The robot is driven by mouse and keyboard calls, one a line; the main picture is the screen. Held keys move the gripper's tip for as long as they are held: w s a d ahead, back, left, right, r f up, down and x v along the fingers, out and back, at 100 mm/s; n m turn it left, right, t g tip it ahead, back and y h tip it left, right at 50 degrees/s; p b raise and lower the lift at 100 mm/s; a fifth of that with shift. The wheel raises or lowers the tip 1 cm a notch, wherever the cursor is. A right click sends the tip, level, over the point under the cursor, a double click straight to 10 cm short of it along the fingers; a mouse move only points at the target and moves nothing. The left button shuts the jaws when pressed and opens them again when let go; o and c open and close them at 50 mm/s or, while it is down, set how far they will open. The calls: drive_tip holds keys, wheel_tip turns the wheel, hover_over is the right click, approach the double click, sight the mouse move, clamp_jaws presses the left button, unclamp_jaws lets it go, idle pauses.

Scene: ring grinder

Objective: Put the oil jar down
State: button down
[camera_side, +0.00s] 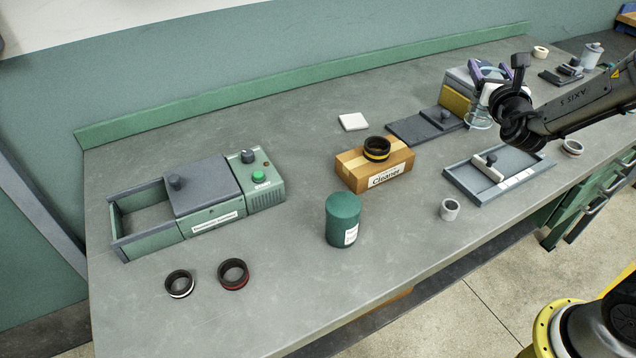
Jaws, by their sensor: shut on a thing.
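A clear glass jar (478,117), which I take to be the oil jar, is at the right rear of the bench beside a grey and yellow block. My gripper (482,88), with purple fingers, is shut at the top of this jar. The arm reaches in from the right and hides part of the jar and the fingertips. The jar looks roughly upright. I cannot tell whether its base touches the bench or hangs just above it.
A grey and yellow block (456,101) and dark plate (412,130) adjoin the jar. A grey tray (462,181) lies in front. The wooden Cleaner block (352,173) carries a yellow-banded ring (377,148). A green canister (342,222) and green machine (262,188) stand left.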

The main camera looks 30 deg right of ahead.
drive_tip(key=a+n+t+y, duration=0.3)
drive_tip(key=a+n+y, duration=0.35)
drive_tip(key=a, duration=1.55)
drive_tip(key=s+a+n+y, duration=0.2)
drive_tip(key=s+a+y, duration=0.2)
drive_tip(key=a, duration=0.3)
drive_tip(key=s+a+r+n+y, duration=0.1)
drive_tip(key=s+a+y, duration=0.25)
drive_tip(key=a, duration=0.25)
drive_tip(key=s+a+n+y, duration=0.2)
drive_tip(key=s+a+y, duration=0.15)
drive_tip(key=a, duration=0.35)
drive_tip(key=w+a+f, duration=0.9)
drive_tip(key=w+f, duration=0.1)
drive_tip(key=f, duration=0.2)
drive_tip(key=shift+a+f+g, duration=0.15)
drive_tip(key=shift+f+g, duration=0.2)
drive_tip(key=shift+g, duration=0.05)
drive_tip(key=shift+f, duration=0.1)
unclamp_jaws()
